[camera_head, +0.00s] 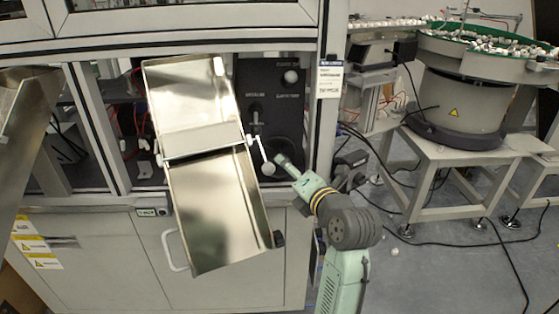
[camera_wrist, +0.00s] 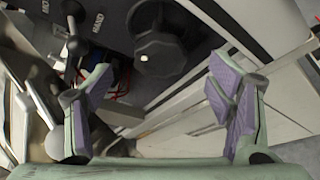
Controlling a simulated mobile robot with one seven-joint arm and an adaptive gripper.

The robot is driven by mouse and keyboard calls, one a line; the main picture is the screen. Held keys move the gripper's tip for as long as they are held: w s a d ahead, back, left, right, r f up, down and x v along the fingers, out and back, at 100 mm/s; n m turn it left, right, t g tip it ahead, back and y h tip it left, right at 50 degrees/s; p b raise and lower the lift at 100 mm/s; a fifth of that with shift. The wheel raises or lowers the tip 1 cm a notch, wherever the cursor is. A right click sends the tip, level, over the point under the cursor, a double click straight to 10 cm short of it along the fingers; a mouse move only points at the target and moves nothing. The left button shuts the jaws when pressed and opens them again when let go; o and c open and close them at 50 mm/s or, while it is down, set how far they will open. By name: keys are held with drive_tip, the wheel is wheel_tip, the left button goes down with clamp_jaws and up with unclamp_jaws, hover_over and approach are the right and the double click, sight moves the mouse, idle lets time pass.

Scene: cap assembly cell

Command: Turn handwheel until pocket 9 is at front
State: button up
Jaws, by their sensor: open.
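A dark, round, lobed wheel (camera_wrist: 160,42), which looks like the handwheel, is at the upper middle of the wrist view. It has a small white spot on its face. My gripper (camera_wrist: 165,112) is open, its two purple-padded fingers spread at left and right. The wheel appears beyond and between the fingertips, and nothing is between the pads. In the head view my gripper (camera_head: 279,160) is at the lower edge of the dark control panel (camera_head: 275,85). I cannot make out the handwheel clearly there. No pocket or pocket number is readable.
A black lever switch (camera_wrist: 76,44) by a HAND label is left of the wheel. A shiny metal chute (camera_head: 205,215) and a ball-ended lever (camera_head: 267,168) are close left of my gripper.

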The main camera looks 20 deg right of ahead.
drive_tip(key=p+x, duration=0.1)
drive_tip(key=x, duration=0.6)
drive_tip(key=shift+w+f+p, duration=0.15)
drive_tip(key=shift+w+p, duration=0.2)
drive_tip(key=shift+c, duration=0.2)
drive_tip(key=c, duration=1.1)
